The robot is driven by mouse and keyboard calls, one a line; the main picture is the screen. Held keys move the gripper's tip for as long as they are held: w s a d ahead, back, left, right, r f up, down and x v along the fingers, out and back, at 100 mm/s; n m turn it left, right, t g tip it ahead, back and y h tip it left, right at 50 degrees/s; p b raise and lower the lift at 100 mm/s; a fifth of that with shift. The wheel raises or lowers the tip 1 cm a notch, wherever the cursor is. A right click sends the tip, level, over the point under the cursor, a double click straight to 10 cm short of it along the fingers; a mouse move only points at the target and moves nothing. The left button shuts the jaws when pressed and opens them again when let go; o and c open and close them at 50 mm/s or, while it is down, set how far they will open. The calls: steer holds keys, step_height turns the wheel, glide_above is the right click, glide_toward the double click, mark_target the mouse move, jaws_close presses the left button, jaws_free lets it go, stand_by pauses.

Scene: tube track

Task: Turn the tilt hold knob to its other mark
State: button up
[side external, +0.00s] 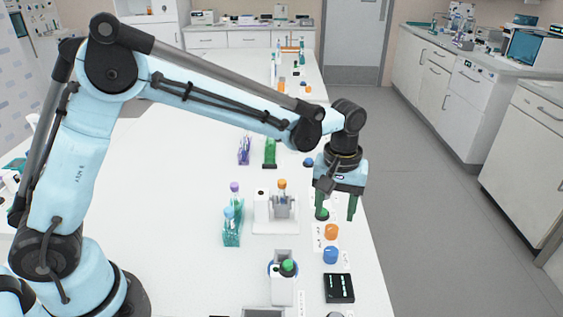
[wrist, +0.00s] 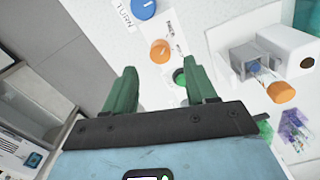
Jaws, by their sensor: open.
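A row of round knobs stands along the right edge of the white table: a green knob (side external: 322,214), an orange knob (side external: 331,232) and a blue knob (side external: 330,255). Their labels are too small to tell which is the tilt hold knob. My gripper (side external: 337,209) points down above the table edge, with its green fingers apart and empty. The left finger hangs at the green knob. In the wrist view the green knob (wrist: 179,77) is partly hidden by the right finger, the orange knob (wrist: 160,51) is beyond the fingertips, and the blue knob (wrist: 143,8) is farther off, by a label reading TURN.
A white stand with a grey holder (side external: 282,211) carries an orange-capped tube left of the knobs. Teal racks (side external: 232,236) with capped tubes stand farther left. A black display box (side external: 339,288) and a green-capped vessel (side external: 287,268) are nearer the front. Floor lies right.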

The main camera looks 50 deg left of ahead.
mark_target(332, 227)
step_height(332, 227, down, 6)
steer(key=shift+r, duration=0.15)
stand_by(0.3)
jaws_close()
steer(key=m, duration=0.3)
steer(key=shift+m, duration=0.4)
steer(key=m, duration=0.3)
steer(key=shift+m, duration=0.3)
steer(key=m, duration=0.6)
steer(key=shift+m, duration=0.4)
